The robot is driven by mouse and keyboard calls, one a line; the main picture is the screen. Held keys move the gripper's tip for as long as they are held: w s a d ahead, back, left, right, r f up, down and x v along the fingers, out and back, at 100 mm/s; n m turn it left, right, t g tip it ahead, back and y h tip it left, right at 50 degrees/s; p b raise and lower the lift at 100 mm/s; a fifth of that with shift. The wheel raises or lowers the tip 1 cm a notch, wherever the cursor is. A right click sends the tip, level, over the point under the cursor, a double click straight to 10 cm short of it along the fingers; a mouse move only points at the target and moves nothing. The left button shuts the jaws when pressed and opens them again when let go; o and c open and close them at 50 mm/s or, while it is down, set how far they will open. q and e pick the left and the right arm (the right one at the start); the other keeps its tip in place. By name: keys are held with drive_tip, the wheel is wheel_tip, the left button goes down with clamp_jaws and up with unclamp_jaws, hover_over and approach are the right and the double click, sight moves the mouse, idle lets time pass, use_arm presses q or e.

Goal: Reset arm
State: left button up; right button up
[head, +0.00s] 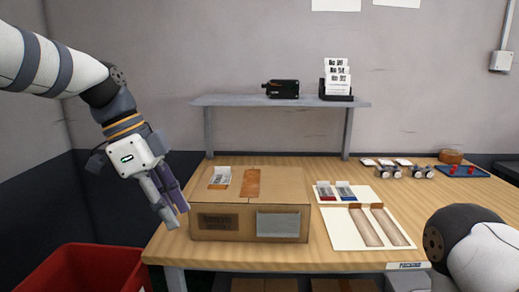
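My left arm comes in from the upper left, and its gripper (178,218) points down at the left end of the workbench (330,171). The fingers lie close together in this view, with nothing visible between them; I cannot tell if they are open or shut. The gripper is just left of a closed cardboard box (282,186) on the bench, apart from it as far as I can see. A rounded part of my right arm (462,238) shows at the lower right; my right gripper is out of view.
A white board with two brown strips (345,235) and small labelled packets (327,192) lies right of the box. Several small metal parts (418,171) and a blue tray (447,171) stand farther right. A shelf (230,101) is behind; a red bin (95,272) stands lower left.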

use_arm(q)
wheel_tip(320, 180, down, 14)
drive_tip(key=w+n, duration=0.1)
drive_tip(key=n, duration=0.3)
drive_tip(key=s+f+n+g+y, duration=0.1)
drive_tip(key=s+f+n, duration=0.1)
drive_tip(key=s+f, duration=0.35)
drive_tip(key=s+f+n+y, duration=0.1)
drive_tip(key=s+f+n, duration=0.1)
drive_tip(key=f, duration=0.6)
drive_tip(key=s+a+f+n, duration=0.35)
drive_tip(key=s+f, duration=0.55)
drive_tip(key=s, duration=0.4)
drive_tip(key=s+a+n+y, duration=0.1)
drive_tip(key=s+n, duration=0.1)
drive_tip(key=s, duration=0.5)
drive_tip(key=s+a+f+n+y, duration=0.1)
drive_tip(key=s+a+n, duration=0.1)
drive_tip(key=s, duration=0.5)
drive_tip(key=shift+a+f+n, duration=0.2)
drive_tip(key=shift+a+n, duration=0.05)
drive_tip(key=shift+n, duration=0.4)
use_arm(e)
drive_tip(key=shift+w+f, duration=0.15)
drive_tip(key=shift+w, duration=0.75)
